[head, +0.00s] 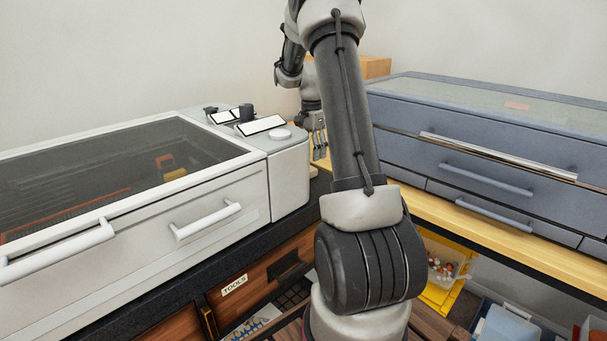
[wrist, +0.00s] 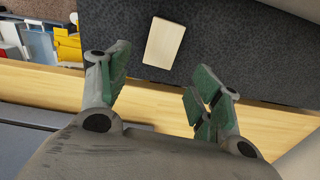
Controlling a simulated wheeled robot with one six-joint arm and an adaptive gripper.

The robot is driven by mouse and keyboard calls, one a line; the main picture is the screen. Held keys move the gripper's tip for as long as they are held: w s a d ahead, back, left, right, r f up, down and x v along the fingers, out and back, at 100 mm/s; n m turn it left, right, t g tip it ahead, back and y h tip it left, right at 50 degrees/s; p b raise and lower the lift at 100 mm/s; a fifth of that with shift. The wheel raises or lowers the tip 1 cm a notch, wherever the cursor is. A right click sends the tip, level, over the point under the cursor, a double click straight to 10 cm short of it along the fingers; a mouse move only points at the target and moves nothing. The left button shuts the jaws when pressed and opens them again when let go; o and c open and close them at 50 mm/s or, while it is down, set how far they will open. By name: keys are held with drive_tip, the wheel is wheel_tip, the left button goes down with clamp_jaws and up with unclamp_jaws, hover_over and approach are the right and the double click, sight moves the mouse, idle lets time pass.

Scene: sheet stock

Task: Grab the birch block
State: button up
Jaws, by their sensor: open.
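A pale, rectangular wooden block, the birch block (wrist: 164,45), lies on a dark speckled surface in the wrist view. It lies slightly tilted, close to where that surface meets a light wooden strip. My gripper (wrist: 162,92) is open, with green-padded fingers spread apart and nothing between them. The block is beyond the fingertips, towards the top of the picture, and apart from them. In the head view my gripper (head: 319,142) points down behind my arm, and I cannot make out the block there.
A white machine with a dark window (head: 120,160) stands on the left, its control panel (head: 262,125) close to my gripper. Blue-grey drawers (head: 480,150) stand on the wooden bench (head: 470,230) at right. A yellow bin (head: 440,295) and other containers are below.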

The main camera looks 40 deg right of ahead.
drive_tip(key=f, duration=0.6)
drive_tip(key=shift+d, duration=0.2)
drive_tip(key=shift+r, duration=0.1)
drive_tip(key=shift+c, duration=0.3)
drive_tip(key=c, duration=1)
